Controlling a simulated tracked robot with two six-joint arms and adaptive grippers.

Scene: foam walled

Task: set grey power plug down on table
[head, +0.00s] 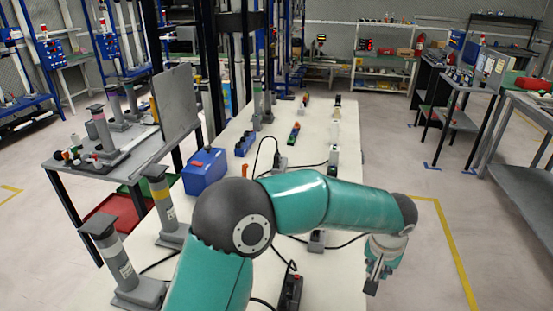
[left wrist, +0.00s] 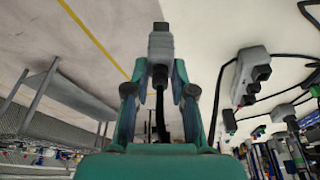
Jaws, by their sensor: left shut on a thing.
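My left gripper (head: 373,280) hangs down near the table's right edge in the head view. In the left wrist view, the left gripper (left wrist: 160,72) is shut on the grey power plug (left wrist: 160,43), with a black cable running back between the fingers. The plug is small and hard to make out in the head view. The long white table (head: 345,170) lies left of the gripper; in the wrist view its edge passes close to the plug. I cannot tell whether the plug touches anything. My right gripper is not in view.
A grey block with dark sockets (left wrist: 254,72) and black cables lies on the table. A blue box (head: 204,172) and grey posts (head: 160,205) stand along the left side. Bare floor (head: 420,240) with a yellow line lies right of the table.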

